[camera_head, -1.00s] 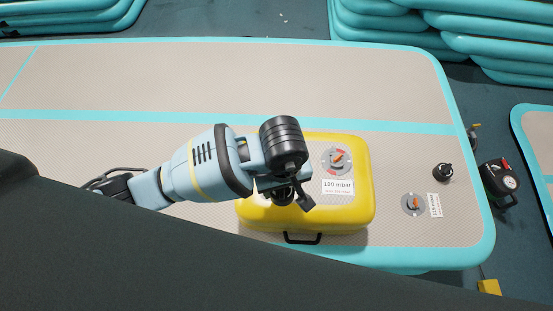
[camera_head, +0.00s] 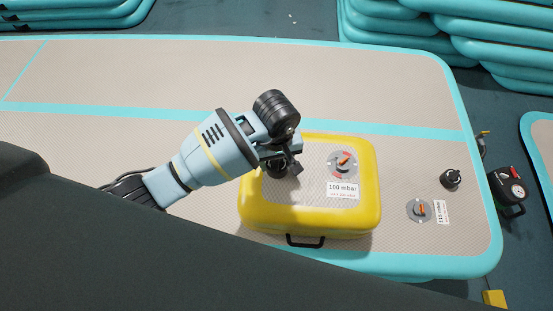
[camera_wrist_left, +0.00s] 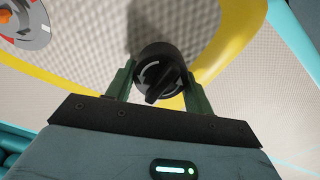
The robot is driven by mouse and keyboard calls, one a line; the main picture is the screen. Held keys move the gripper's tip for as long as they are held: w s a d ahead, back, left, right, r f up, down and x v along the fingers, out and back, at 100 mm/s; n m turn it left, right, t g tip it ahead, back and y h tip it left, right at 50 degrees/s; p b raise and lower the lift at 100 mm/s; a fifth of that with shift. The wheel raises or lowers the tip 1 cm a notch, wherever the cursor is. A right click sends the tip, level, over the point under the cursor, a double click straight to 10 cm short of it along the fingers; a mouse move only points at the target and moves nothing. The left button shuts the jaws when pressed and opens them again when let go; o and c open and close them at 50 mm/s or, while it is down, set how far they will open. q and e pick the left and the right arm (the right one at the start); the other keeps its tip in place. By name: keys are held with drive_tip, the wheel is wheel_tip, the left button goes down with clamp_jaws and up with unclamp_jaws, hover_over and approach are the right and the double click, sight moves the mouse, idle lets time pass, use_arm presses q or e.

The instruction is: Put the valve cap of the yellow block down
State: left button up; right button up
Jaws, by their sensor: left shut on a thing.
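The yellow block (camera_head: 310,222) lies on the track, with its open valve (camera_head: 342,164) and a white 100 mbar label (camera_head: 342,190) on its top. My left gripper (camera_head: 281,170) is over the left part of the block's top, left of the valve. It is shut on the black valve cap (camera_wrist_left: 158,72), which sits between its two fingers in the left wrist view. Whether the cap touches the block's top I cannot tell. The block's valve also shows at the upper left of the wrist view (camera_wrist_left: 25,22). My right gripper is not in view.
The beige and turquoise track (camera_head: 200,75) has a second valve (camera_head: 419,210) with a label. Another black cap (camera_head: 451,179) stands on the track nearby. A black and red pump device (camera_head: 509,188) is beyond the right edge. The block's top right of its valve is clear.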

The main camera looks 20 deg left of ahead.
use_arm(q)
drive_tip(key=shift+f, duration=0.15)
drive_tip(key=shift+f, duration=0.1)
drive_tip(key=o, duration=0.9)
drive_tip(key=shift+o, duration=0.2)
drive_tip(key=shift+r, duration=0.45)
wheel_tip(320, 180, up, 12)
drive_tip(key=p, duration=0.1)
drive_tip(key=shift+f+p, duration=0.25)
drive_tip(key=shift+p, duration=0.1)
